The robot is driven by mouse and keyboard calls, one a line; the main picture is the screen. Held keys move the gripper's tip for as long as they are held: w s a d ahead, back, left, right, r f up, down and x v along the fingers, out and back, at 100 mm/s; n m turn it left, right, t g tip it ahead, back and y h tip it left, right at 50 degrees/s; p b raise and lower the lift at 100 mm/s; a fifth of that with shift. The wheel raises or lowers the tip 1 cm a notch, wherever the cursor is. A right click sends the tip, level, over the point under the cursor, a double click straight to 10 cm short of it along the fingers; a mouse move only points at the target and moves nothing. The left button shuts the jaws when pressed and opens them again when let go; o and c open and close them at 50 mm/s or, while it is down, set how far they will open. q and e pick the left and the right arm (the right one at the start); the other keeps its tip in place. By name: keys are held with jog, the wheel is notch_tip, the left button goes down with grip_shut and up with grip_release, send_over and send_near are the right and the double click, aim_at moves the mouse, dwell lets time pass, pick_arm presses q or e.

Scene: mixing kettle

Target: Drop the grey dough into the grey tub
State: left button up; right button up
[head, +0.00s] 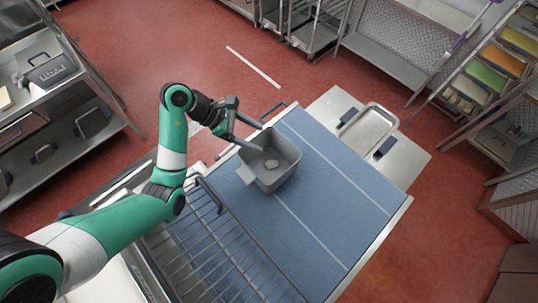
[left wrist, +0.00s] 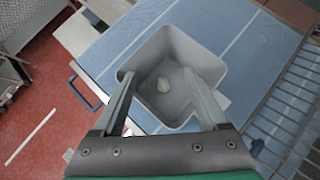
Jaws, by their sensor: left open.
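The grey tub (head: 287,172) stands on the blue table mat, and it also shows in the left wrist view (left wrist: 206,62). The grey dough (head: 271,163) is a small pale lump lying inside on the tub's floor, and it shows in the left wrist view (left wrist: 163,85) too. My left gripper (head: 248,136) is open and empty at the tub's far left rim. In the left wrist view my left gripper (left wrist: 158,95) has its two fingers spread, with the dough in the gap between them as seen from above. My right gripper is in neither view.
A blue mat (head: 335,200) with white lines covers the table. A wire rack (head: 215,255) lies at the near left. A metal tray (head: 368,130) sits on a pale surface at the back right. The mat right of the tub is clear.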

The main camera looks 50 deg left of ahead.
pick_arm(q)
jog(key=p+v, duration=0.3)
jog(key=v, duration=0.2)
jog(key=shift+s, duration=0.1)
jog(key=shift+r, duration=0.1)
dwell(0.4)
